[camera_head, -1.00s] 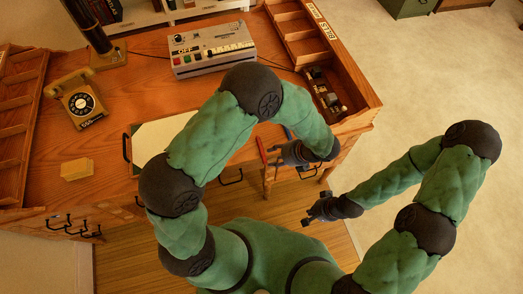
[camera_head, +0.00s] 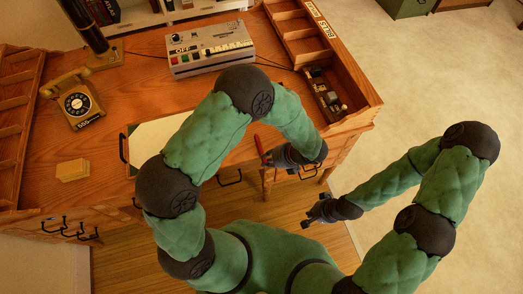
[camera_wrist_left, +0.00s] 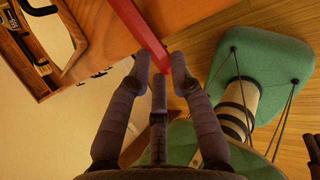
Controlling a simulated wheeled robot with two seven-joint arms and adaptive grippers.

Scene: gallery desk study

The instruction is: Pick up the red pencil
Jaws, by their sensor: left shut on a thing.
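The red pencil (camera_head: 259,146) is held at my left gripper (camera_head: 267,159), near the desk's front edge. In the left wrist view, the red pencil (camera_wrist_left: 138,30) runs from the top edge down between the dark fingertips of my left gripper (camera_wrist_left: 160,64), which are shut on its near end. In the head view, the left hand hides part of the pencil. My right gripper (camera_head: 314,212) is beyond the desk's front edge, low and apart from the pencil. It is too small to tell whether its fingers are open.
A wooden tray (camera_head: 292,28) stands at the right. Drawer handles (camera_head: 72,228) stick out from the front.

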